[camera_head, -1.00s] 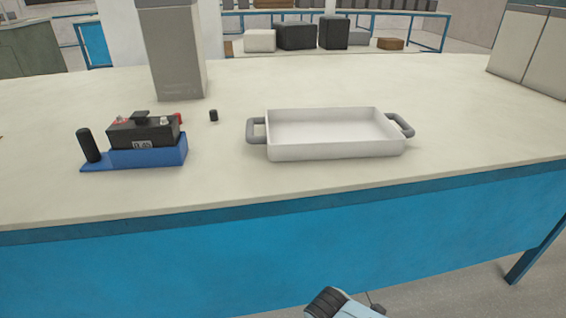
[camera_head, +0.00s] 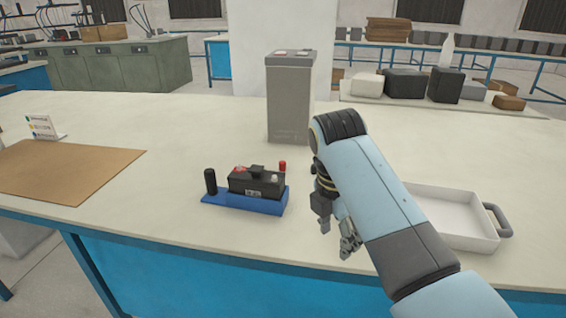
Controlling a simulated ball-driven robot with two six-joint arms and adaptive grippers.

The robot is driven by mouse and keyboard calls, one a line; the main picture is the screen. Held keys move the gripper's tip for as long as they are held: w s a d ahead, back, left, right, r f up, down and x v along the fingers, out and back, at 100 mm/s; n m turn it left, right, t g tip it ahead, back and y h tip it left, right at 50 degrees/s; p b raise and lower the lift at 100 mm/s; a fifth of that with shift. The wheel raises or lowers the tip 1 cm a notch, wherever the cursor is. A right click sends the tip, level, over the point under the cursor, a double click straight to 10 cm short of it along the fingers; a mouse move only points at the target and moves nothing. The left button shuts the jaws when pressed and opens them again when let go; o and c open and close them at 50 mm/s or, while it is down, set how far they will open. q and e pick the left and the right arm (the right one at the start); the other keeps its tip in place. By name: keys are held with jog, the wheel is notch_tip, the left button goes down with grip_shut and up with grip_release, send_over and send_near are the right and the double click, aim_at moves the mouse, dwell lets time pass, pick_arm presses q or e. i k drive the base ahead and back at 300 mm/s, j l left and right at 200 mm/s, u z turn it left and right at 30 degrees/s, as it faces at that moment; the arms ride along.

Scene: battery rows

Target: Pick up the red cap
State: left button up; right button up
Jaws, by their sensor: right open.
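A small red cap (camera_head: 282,166) stands just behind the right end of a black battery (camera_head: 256,184). Its lower part is hidden by the battery. The battery sits on a blue holder (camera_head: 262,207) and has a red terminal at its top left. A black cylinder (camera_head: 210,182) stands at the holder's left end. My right gripper (camera_head: 336,236) is open and empty, right of the battery and nearer to me than the cap, apart from both. My left gripper is not in view.
A white tray (camera_head: 448,214) with grey handles is partly hidden behind my right arm. A tall grey box (camera_head: 288,98) stands behind the battery. A brown mat (camera_head: 65,170) and a small sign (camera_head: 41,127) lie left. The table between mat and holder is clear.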

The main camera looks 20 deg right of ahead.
aim_at(282, 164)
jog(key=i, duration=1.5)
